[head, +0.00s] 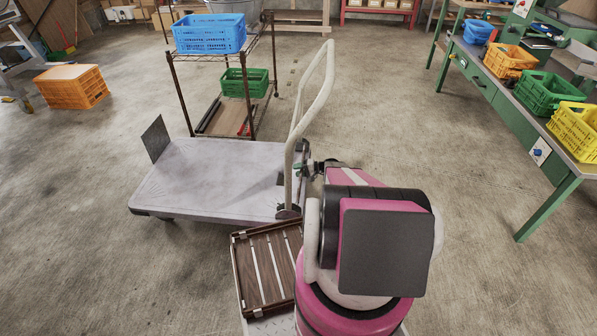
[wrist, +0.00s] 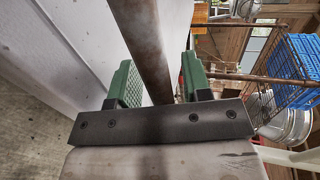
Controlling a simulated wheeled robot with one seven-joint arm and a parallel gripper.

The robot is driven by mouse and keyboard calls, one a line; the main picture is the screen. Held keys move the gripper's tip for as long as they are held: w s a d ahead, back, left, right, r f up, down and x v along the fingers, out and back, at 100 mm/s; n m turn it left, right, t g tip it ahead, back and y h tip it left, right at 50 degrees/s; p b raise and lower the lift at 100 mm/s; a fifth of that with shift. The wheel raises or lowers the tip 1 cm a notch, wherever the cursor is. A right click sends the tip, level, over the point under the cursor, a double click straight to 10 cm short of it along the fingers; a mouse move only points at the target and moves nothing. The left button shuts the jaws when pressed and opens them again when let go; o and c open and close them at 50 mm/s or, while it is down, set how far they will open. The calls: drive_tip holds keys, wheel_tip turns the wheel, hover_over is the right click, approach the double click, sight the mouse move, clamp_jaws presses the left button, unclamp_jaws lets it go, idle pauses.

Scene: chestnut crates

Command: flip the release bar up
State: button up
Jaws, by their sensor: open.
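A grey platform cart (head: 205,172) with a tall, curved pale handle (head: 318,95) stands ahead of my arm. My gripper (head: 303,168) is at the cart's handle end, partly hidden by the handle and my arm. In the wrist view my gripper (wrist: 160,85) has its two green fingers apart. A worn brown bar (wrist: 140,35), which looks like the release bar, runs between them. I cannot tell whether either finger touches it. The release bar cannot be made out in the head view.
A slatted wooden crate (head: 262,265) lies near my base. A wire rack with a blue crate (head: 210,33) and a green crate (head: 245,82) stands behind the cart. A workbench (head: 510,105) with crates is at the right. The floor between is clear.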

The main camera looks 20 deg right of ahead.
clamp_jaws()
drive_tip(key=shift+s+r+g+h, duration=0.1)
drive_tip(key=shift+r+g+h, duration=0.4)
drive_tip(key=shift+r+h, duration=0.6)
drive_tip(key=shift+r, duration=0.1)
unclamp_jaws()
drive_tip(key=v, duration=1)
drive_tip(key=shift+d+r, duration=0.25)
drive_tip(key=shift+d, duration=0.1)
